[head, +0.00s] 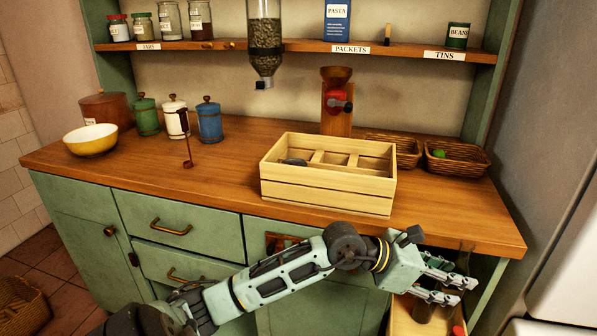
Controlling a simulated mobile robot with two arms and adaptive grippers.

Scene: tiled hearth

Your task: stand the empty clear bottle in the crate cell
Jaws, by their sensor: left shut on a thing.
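The pale wooden crate (328,190) stands on the counter, with thin dividers forming cells. A dark grey thing lies at its left end; the cell floors are mostly hidden by the front wall. My left gripper (452,283) is at the lower right, in front of the counter's front edge and right of the crate. It is shut on a see-through greyish thing that looks like the clear bottle (464,259). The bottle's neck shows above the fingers; much of its body is hidden by them. My right gripper is not in view.
Two wicker baskets (458,160) and a red-and-wood grinder (337,102) stand behind the crate. A dispenser (265,40) hangs above the counter, back left. Canisters (210,122), a yellow bowl (91,140) and a small ladle (187,150) are left. The front counter strip is clear.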

